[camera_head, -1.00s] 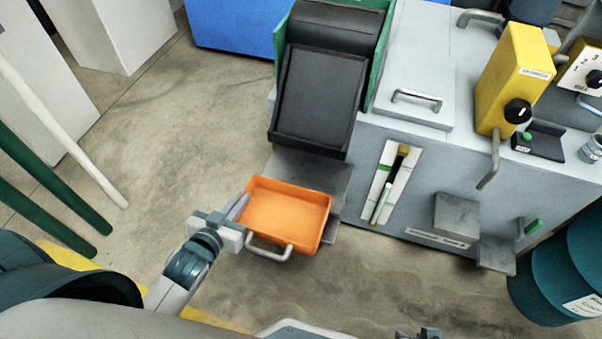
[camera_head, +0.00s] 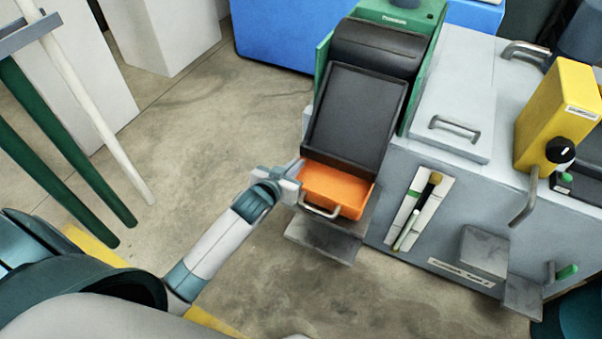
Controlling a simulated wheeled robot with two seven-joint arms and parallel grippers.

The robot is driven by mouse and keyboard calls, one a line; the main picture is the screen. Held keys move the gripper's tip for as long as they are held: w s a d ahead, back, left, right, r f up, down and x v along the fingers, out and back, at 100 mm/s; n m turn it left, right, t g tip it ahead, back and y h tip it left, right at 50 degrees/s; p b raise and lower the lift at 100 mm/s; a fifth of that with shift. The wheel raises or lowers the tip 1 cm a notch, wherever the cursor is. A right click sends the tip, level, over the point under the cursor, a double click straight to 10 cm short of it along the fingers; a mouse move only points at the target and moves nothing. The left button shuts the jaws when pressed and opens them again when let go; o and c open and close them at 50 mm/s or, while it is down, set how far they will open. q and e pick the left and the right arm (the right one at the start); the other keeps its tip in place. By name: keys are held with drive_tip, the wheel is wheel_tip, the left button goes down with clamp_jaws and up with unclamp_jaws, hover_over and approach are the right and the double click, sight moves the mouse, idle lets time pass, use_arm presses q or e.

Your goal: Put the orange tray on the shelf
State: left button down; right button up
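The orange tray (camera_head: 340,186) sits low in front of the machine, its back part under the lower end of the black chute (camera_head: 355,112). Its grey handle (camera_head: 319,212) faces me. The grey shelf plate (camera_head: 322,241) lies below the tray, and its front part shows bare. I cannot tell whether the tray's bottom touches the plate. My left gripper (camera_head: 296,184) is at the tray's front left corner, beside the handle's left end. Its fingers are small and partly hidden, so their grip is unclear. My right gripper is out of view.
The grey machine body (camera_head: 455,200) stands right of the tray, with a brush (camera_head: 428,192) on its front and a grey block (camera_head: 484,252) lower right. A yellow control box (camera_head: 555,120) is at the right. Open floor (camera_head: 205,125) lies to the left.

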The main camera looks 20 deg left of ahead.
sight(307, 159)
use_arm(q)
drive_tip(key=w, duration=0.3)
drive_tip(key=shift+f, duration=0.1)
drive_tip(key=shift+s+f+b, duration=0.1)
drive_tip(key=shift+f+b, duration=0.2)
drive_tip(key=shift+f, duration=1.05)
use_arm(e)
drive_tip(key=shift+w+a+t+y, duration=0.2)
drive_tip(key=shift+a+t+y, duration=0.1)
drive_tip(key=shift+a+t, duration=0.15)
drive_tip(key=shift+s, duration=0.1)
